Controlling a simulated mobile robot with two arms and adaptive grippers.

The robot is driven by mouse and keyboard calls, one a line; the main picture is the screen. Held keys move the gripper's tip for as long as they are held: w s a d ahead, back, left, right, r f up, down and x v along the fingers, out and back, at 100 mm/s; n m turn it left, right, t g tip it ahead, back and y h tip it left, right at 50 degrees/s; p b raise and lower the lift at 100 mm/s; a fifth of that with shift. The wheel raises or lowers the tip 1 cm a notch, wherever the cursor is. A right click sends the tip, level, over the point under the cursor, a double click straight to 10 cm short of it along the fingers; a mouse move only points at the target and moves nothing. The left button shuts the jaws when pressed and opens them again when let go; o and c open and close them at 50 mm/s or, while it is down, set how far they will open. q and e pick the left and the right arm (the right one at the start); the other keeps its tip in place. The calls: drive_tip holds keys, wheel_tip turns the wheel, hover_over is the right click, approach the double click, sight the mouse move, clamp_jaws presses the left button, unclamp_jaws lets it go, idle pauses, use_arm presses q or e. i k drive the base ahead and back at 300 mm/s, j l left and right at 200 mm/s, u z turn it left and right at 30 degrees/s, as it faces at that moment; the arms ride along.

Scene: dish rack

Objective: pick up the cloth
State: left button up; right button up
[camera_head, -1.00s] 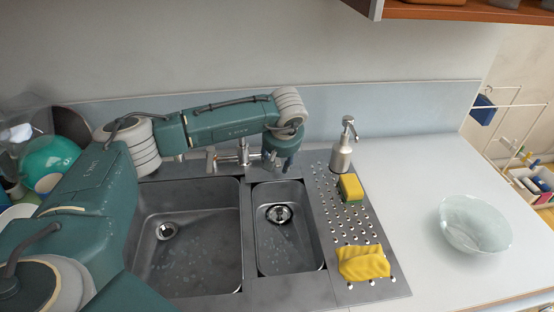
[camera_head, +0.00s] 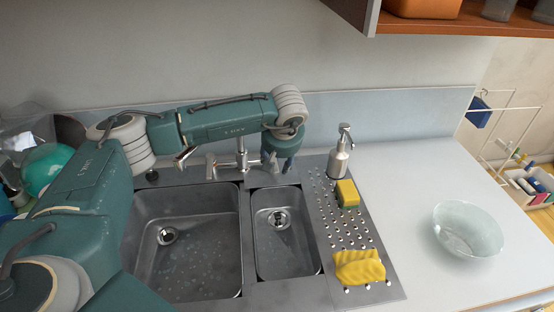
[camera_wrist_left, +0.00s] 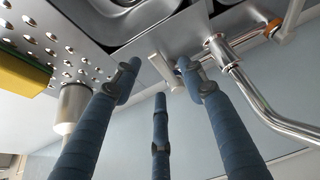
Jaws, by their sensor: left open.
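The yellow cloth (camera_head: 360,267) lies crumpled on the front end of the perforated metal drainboard, right of the small sink basin. My left gripper (camera_head: 278,164) is behind the small basin, close to the tap, with its fingers pointing down. It is well behind and to the left of the cloth. In the left wrist view its blue fingers (camera_wrist_left: 160,85) are spread apart with nothing between them. The cloth does not show in the left wrist view. My right gripper is not in view.
A yellow-green sponge (camera_head: 347,194) and a soap dispenser (camera_head: 340,155) stand behind the cloth. The tap (camera_head: 241,155) is beside my left gripper. A glass bowl (camera_head: 468,229) sits on the counter at right. Bare counter lies between drainboard and bowl. A shelf (camera_head: 450,20) hangs above.

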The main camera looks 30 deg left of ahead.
sight(353, 268)
drive_tip(key=k+l, duration=1.15)
drive_tip(key=l, duration=0.25)
